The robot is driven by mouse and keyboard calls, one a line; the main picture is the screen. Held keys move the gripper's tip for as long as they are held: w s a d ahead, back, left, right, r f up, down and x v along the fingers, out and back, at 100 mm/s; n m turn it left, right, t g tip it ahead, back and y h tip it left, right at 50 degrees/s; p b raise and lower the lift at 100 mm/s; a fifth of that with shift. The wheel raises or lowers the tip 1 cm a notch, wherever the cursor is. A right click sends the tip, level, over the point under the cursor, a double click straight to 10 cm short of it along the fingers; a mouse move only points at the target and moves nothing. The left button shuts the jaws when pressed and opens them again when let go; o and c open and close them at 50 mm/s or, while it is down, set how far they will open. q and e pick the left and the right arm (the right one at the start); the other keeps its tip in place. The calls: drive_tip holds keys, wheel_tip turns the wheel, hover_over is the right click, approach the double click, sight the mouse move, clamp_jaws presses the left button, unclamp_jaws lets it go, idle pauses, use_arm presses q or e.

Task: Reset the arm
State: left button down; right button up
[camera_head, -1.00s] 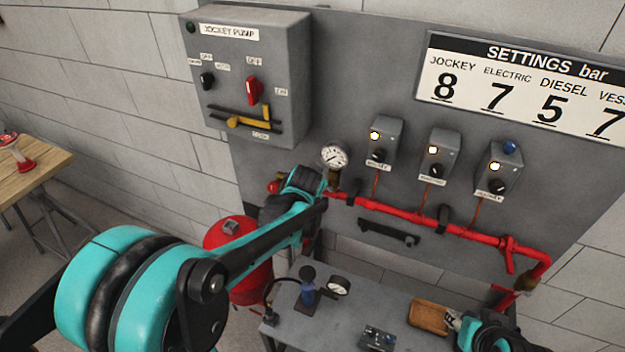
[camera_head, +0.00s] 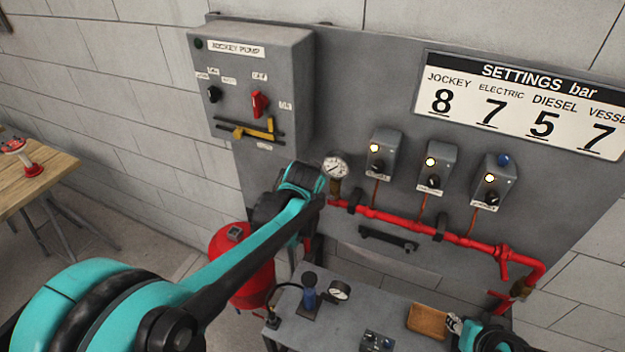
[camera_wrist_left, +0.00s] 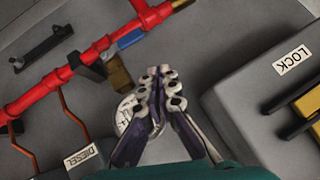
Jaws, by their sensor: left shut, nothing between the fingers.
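My left arm reaches in from the left in the head view, with its wrist (camera_head: 300,185) just left of the round pressure gauge (camera_head: 335,165). Its fingers are hidden behind the wrist there. In the left wrist view the left gripper (camera_wrist_left: 160,85) is shut and empty, its fingertips together. The gauge (camera_wrist_left: 128,112) shows partly behind the fingers; I cannot tell whether they touch. My right gripper (camera_head: 455,323) is at the bottom right, beside a wooden tray (camera_head: 428,320); its finger state is unclear.
The grey jockey pump box (camera_head: 255,85) hangs at upper left, with a yellow bar below its switches. A red pipe (camera_head: 430,226) runs below several small control boxes. A bench (camera_head: 350,325) holds a blue-bodied device and small gauge. A red tank (camera_head: 245,270) stands behind my arm.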

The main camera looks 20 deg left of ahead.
use_arm(q)
drive_tip(key=a+v, duration=0.1)
drive_tip(key=v, duration=0.5)
drive_tip(key=s+d+f+n+g+h+b, duration=0.1)
drive_tip(key=s+d+f+b, duration=0.3)
drive_tip(key=s+f+b, duration=0.4)
drive_tip(key=s+d+f+n+g+h+b, duration=0.1)
drive_tip(key=s+d+f+h+b, duration=0.1)
drive_tip(key=s+f+b, duration=0.6)
drive_tip(key=s+d+f, duration=0.1)
drive_tip(key=s+f, duration=0.3)
drive_tip(key=f, duration=0.4)
drive_tip(key=shift+s+d+b, duration=0.25)
drive_tip(key=shift+d+b, duration=0.1)
drive_tip(key=shift+d, duration=0.05)
